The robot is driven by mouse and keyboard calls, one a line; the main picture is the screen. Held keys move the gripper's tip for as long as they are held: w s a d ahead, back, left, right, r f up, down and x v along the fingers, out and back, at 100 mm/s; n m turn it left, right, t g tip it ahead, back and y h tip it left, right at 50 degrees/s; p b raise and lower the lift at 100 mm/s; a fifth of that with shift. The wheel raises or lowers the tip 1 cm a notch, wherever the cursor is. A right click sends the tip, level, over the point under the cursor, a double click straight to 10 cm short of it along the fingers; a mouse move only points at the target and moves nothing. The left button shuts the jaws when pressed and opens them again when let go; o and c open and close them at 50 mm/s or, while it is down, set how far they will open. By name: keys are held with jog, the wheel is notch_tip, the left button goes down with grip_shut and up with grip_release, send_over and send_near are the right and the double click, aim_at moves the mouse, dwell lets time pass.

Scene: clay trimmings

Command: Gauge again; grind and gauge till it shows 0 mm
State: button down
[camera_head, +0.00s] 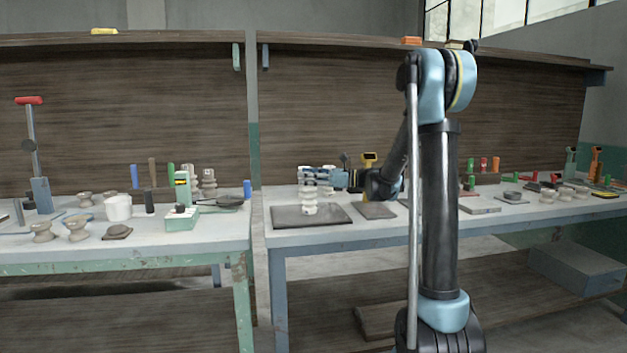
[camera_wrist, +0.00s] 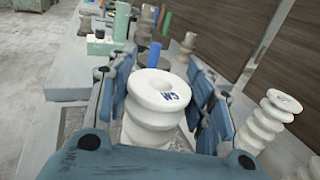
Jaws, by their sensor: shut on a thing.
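My gripper (camera_head: 318,174) is shut on a white ribbed clay piece (camera_head: 309,194), held upright. In the wrist view the piece (camera_wrist: 155,100) stands between the blue jaws (camera_wrist: 158,105), with a blue mark on its top rim. In the head view its lower end is at the dark flat slab (camera_head: 283,215); I cannot tell whether it touches. A green upright device on a block base (camera_head: 182,217) stands on the left bench. No gauge reading is legible.
A second white ribbed piece (camera_wrist: 279,110) stands close right of the jaws in the wrist view. A smaller dark plate (camera_head: 375,211) lies right of the slab. Ribbed pieces, a white cup (camera_head: 118,208) and a red-handled stand (camera_head: 33,150) occupy the left bench. A gap separates the benches.

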jog(key=shift+s+a, duration=0.25)
jog(key=shift+a, duration=0.5)
jog(key=shift+s+a, duration=0.2)
jog(key=shift+a, duration=0.5)
jog(key=a, duration=0.2)
jog(key=shift+s+a, duration=0.35)
jog(key=shift+d, duration=0.1)
